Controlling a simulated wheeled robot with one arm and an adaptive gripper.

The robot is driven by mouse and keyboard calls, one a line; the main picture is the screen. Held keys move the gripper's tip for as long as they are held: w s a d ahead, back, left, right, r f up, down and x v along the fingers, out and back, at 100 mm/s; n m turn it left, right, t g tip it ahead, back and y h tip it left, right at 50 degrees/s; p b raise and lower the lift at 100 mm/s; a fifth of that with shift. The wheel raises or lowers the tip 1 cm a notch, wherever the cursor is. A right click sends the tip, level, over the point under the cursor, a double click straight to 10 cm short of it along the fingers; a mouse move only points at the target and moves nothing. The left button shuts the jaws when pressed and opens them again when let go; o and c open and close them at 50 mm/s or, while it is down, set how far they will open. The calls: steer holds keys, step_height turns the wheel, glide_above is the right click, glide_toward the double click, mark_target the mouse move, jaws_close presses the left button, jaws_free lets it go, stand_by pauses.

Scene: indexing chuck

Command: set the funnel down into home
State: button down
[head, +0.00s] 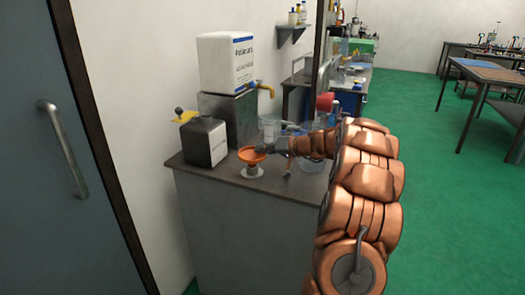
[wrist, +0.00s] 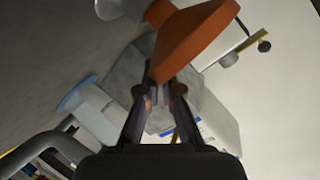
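The orange funnel (head: 252,155) is upright at the front of the bench, directly over a small white stand (head: 254,172). I see no label marking home. In the wrist view the funnel (wrist: 197,42) shows large at the top, its narrow end beside the white stand (wrist: 112,9). I cannot tell how deep its stem sits in the stand. My gripper (head: 266,150) reaches in from the right to the funnel's rim. In the wrist view the fingers (wrist: 160,94) are close together at the rim's near edge and look shut on it; the contact itself is partly hidden.
A black-and-white jug (head: 204,143) stands left of the funnel on the grey bench (head: 215,182). Behind is a metal block (head: 229,118) bearing a white container (head: 224,62) with a tap (head: 262,87). Clear vessels stand behind my gripper. The bench's front edge is close.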

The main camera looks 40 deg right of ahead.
steer(key=shift+f+b, duration=0.8)
steer(key=shift+b, duration=0.15)
steer(key=c, duration=1.2)
jaws_free()
steer(key=shift+c, duration=0.2)
steer(key=shift+s, duration=0.1)
steer(key=v, duration=1.2)
